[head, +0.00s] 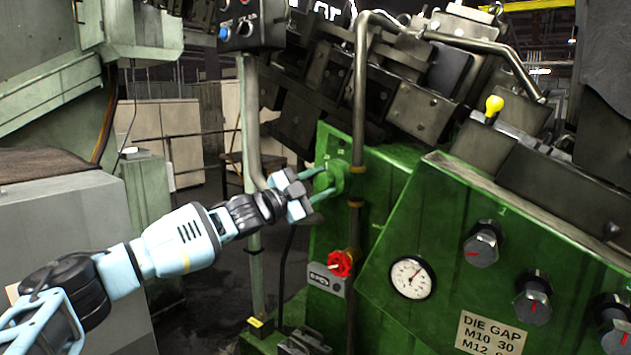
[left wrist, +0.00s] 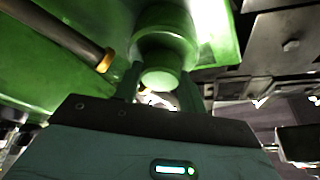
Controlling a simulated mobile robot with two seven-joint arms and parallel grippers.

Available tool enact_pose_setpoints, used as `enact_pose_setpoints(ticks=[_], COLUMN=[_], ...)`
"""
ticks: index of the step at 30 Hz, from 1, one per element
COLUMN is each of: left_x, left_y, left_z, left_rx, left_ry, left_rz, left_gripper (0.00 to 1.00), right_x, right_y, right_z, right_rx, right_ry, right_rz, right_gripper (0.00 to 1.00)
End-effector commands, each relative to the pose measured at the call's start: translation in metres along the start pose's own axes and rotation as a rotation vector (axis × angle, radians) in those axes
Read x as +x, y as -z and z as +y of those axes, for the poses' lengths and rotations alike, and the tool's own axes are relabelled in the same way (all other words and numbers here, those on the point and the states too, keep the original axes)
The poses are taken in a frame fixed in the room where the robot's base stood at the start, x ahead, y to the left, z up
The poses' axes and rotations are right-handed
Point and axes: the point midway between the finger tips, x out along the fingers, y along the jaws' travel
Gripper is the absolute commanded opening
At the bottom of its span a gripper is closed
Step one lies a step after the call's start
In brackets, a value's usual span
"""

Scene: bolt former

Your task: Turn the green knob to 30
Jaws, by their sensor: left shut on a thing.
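The green knob (head: 327,181) sticks out from the upper left of the green machine housing. My left gripper (head: 317,188) reaches it from the left, with its two fingers on either side of the knob, shut on it. In the left wrist view the round green knob (left wrist: 160,78) sits between the fingers (left wrist: 168,88), its end face towards the camera. A dial gauge (head: 411,278) with a white face is on the green panel; its numbers are too small to read. My right gripper is not in view.
A red valve wheel (head: 340,263) sits below the knob. A dark vertical pipe (head: 357,130) runs close to the knob's right. Several black knobs with red marks, one here (head: 482,243), line the sloped panel. A grey post (head: 251,130) stands behind my left arm.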

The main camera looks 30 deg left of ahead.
Motion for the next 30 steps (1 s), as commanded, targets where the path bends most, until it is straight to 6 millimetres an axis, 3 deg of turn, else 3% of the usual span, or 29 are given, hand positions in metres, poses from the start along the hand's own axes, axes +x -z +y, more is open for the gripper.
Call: enact_pose_setpoints(ticks=[26,27,30], left_x=[0.0006,0.0006,0.0006], left_y=[0.0010,0.0010,0.0010], left_z=[-0.0016,-0.0015,-0.0013], left_rx=[0.107,0.107,0.107], left_ry=[-0.041,-0.041,-0.042], left_rz=[0.002,0.002,0.002], left_gripper=[0.18,0.44,0.57], right_x=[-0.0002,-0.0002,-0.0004], right_y=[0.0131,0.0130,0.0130], right_z=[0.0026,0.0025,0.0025], right_rx=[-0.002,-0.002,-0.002], right_ry=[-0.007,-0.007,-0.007], right_rz=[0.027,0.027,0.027], right_gripper=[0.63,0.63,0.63])
